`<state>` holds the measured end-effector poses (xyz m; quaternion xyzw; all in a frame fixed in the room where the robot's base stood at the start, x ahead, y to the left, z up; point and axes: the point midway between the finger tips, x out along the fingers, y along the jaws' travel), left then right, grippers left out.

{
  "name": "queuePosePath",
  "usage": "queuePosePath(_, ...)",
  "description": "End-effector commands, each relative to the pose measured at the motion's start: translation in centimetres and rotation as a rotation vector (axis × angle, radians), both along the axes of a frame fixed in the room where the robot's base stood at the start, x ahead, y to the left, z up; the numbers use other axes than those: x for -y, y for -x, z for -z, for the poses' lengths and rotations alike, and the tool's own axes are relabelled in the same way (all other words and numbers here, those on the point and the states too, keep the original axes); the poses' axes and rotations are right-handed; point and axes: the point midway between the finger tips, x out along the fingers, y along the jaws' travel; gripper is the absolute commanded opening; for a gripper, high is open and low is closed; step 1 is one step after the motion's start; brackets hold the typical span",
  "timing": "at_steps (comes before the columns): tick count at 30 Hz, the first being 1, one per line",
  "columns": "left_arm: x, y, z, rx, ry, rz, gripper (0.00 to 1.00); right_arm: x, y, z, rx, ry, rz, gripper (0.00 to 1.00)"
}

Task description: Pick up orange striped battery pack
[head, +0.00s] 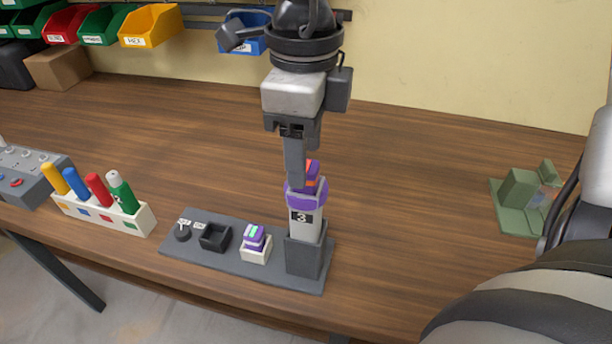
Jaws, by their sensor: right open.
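A pale grey battery pack (307,222) with a label "3" stands upright in a dark square socket (304,258) on a grey base plate. It has a purple band near its top and an orange-red part above that, partly hidden by a gripper finger. My right gripper (299,178) comes straight down from above, open, with its fingers at the top of the pack. One finger overlaps the pack's upper left side in the view; the other is mostly hidden, and I cannot tell whether either touches. My left gripper is not in view.
The base plate (190,257) also carries an empty black square holder (215,237), a black knob (183,233) and a purple-and-green piece on a white block (256,251). A white marker rack (140,221) stands left. A green fixture (518,190) lies right. The table behind is clear.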

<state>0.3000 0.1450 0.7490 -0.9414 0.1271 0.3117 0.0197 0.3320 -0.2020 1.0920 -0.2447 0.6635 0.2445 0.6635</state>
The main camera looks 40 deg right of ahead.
Motion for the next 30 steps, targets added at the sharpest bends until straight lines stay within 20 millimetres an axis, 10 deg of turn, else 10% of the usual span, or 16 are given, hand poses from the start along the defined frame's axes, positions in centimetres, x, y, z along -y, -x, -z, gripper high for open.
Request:
queuePosePath(14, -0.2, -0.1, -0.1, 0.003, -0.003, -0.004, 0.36, 0.1, 0.1, 2.8, 0.001, -0.002, 0.001, 0.53)
queuePosePath(19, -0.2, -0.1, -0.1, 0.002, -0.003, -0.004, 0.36, 0.1, 0.1, 2.8, 0.001, -0.002, 0.001, 0.09)
queuePosePath(30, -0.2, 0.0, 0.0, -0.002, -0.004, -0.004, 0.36, 0.1, 0.0, 2.2, 0.004, -0.002, 0.001, 0.09)
